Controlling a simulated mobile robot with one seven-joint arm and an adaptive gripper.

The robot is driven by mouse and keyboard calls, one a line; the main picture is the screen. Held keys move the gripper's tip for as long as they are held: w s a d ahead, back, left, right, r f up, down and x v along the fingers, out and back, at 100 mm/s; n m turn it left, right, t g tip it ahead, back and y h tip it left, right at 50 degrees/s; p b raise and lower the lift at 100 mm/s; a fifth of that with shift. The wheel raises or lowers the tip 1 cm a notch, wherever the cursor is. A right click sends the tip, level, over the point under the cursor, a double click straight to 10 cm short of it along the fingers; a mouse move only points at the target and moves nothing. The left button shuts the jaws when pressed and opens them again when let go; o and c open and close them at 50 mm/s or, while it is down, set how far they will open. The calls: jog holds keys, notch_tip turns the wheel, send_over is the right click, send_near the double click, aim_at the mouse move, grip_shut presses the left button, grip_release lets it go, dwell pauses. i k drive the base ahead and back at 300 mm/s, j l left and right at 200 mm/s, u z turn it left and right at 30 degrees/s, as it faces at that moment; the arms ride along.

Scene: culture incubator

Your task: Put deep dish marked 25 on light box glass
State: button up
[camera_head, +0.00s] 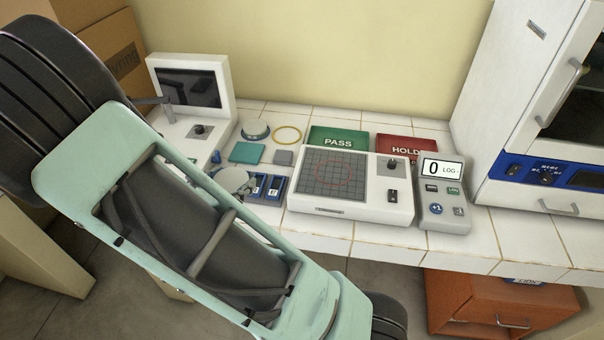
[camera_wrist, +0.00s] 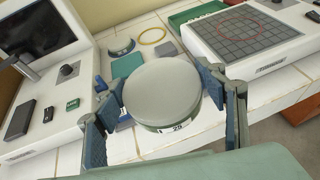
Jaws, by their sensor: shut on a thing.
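The deep dish marked 25 (camera_wrist: 162,94) is a round, pale grey dish with a label reading 25 on its side, in the middle of the wrist view. My gripper (camera_wrist: 170,98) is shut on it, with a blue-grey finger on either side, and holds it above the tiled bench. In the head view the dish (camera_head: 233,180) shows beyond my arm, left of the light box; my arm hides much of the gripper there. The light box glass (camera_head: 334,172) is a dark gridded panel with a red ring mark on a white box. It is bare. It also shows in the wrist view (camera_wrist: 243,37).
A counter (camera_head: 443,195) reading 0 stands right of the light box. Green PASS (camera_head: 338,139) and red HOLD (camera_head: 406,149) trays lie behind it. Another round dish (camera_head: 255,129), a yellow ring (camera_head: 287,134) and a monitor unit (camera_head: 190,85) stand left. An incubator (camera_head: 540,110) stands right.

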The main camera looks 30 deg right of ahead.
aim_at(333, 172)
jog(key=l+u, duration=0.15)
jog(key=u, duration=0.75)
jog(key=k+l, duration=0.25)
jog(key=l, duration=0.15)
jog(key=k+l, duration=0.25)
jog(key=l, duration=0.2)
